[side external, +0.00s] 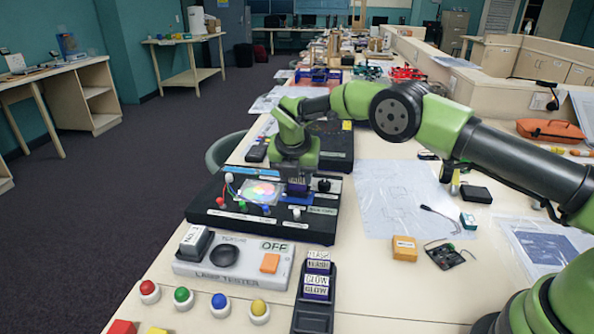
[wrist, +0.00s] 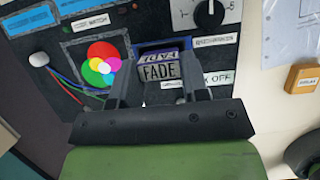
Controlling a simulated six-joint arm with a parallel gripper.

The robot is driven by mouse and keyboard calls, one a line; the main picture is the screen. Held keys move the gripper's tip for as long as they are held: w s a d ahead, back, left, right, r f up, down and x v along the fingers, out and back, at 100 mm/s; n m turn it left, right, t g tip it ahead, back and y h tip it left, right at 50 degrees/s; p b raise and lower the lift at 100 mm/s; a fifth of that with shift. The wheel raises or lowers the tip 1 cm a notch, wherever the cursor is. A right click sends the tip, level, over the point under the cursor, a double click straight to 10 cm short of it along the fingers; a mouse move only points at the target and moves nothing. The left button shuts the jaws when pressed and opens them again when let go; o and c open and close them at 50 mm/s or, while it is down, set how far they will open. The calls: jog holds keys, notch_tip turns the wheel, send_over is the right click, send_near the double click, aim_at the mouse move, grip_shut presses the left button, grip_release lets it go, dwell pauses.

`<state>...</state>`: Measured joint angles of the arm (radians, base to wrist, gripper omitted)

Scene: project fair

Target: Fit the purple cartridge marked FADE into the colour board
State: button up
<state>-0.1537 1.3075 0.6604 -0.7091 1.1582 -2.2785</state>
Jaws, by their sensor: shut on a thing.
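The colour board (side external: 322,225) is a black panel with coloured circles, a dial and small labels; it fills the upper part of the wrist view (wrist: 45,75). The purple cartridge marked FADE (wrist: 160,72) is between the fingers of my gripper (wrist: 162,84). Its label faces the wrist camera. The cartridge is at a blue-edged slot (wrist: 150,46) in the board, right of the coloured circles. How deep it sits in the slot I cannot tell. In the side view my gripper (side external: 297,187) points down over the board and largely hides the cartridge.
A black rack (side external: 313,319) with several labelled cartridges stands in front of the board. Beside it is a grey lamp tester (side external: 215,268), with coloured buttons nearer. An orange-yellow box (side external: 404,248) and papers lie to the right. The dial (wrist: 210,14) is close to the slot.

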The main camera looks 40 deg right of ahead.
jog(key=shift+f, duration=0.4)
jog(key=o, duration=1.4)
jog(key=shift+r, duration=0.15)
jog(key=shift+r, duration=3.4)
jog(key=shift+r, duration=0.1)
